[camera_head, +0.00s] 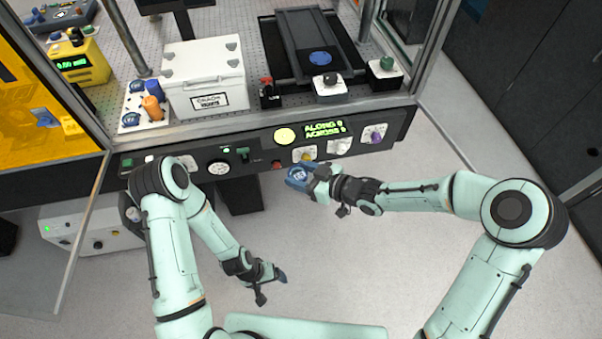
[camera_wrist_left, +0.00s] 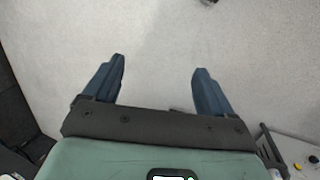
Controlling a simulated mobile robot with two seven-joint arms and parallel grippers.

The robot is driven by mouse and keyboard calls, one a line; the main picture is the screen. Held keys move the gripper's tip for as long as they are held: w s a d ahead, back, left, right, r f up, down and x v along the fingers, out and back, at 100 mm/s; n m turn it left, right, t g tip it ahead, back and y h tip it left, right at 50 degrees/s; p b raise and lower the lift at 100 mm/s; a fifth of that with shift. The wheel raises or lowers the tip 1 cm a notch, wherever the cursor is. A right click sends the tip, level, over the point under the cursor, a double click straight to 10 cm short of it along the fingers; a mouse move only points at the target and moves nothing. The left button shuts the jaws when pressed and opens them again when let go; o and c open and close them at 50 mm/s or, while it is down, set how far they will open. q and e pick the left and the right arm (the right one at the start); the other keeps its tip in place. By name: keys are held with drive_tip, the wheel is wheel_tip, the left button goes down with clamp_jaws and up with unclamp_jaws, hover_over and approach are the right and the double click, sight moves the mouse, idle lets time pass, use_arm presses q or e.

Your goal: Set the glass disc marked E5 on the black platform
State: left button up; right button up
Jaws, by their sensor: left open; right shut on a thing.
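My right gripper (camera_head: 301,180) is shut on a small round glass disc (camera_head: 298,174). It holds the disc in front of the bench's control panel, and the marking is too small to read. A black platform (camera_head: 297,28) stands on the bench at the back, with a blue round piece (camera_head: 320,58) at its near end. My left gripper (camera_head: 278,276) hangs low over the floor, open and empty. The left wrist view shows its two fingers (camera_wrist_left: 158,85) wide apart with bare floor between them.
A red-topped switch (camera_head: 266,88) and knob boxes (camera_head: 329,85) line the front edge. The control panel (camera_head: 262,146) runs below. Metal posts flank the opening.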

drive_tip(key=shift+w+d+m+t, duration=0.25)
drive_tip(key=shift+m+t, duration=0.05)
use_arm(q)
drive_tip(key=shift+s+r, duration=0.15)
drive_tip(key=shift+s, duration=0.8)
drive_tip(key=c, duration=0.8)
drive_tip(key=shift+d+n, duration=0.1)
drive_tip(key=shift+n, duration=0.2)
use_arm(e)
drive_tip(key=w+d+f+m+t+h, duration=0.1)
drive_tip(key=d+m+t+h, duration=0.1)
drive_tip(key=d+m+h, duration=0.2)
drive_tip(key=w+d+f+m+t+h, duration=0.2)
drive_tip(key=d+m+h, duration=0.2)
drive_tip(key=d, duration=0.6)
drive_tip(key=w+d+f+m+t+h, duration=0.2)
drive_tip(key=d+m+t+h, duration=0.1)
drive_tip(key=d, duration=0.4)
drive_tip(key=shift+m+h, duration=0.5)
drive_tip(key=shift+h, duration=0.2)
use_arm(q)
drive_tip(key=shift+s, duration=0.1)
use_arm(e)
drive_tip(key=shift+w+f, duration=0.1)
drive_tip(key=shift+w, duration=0.05)
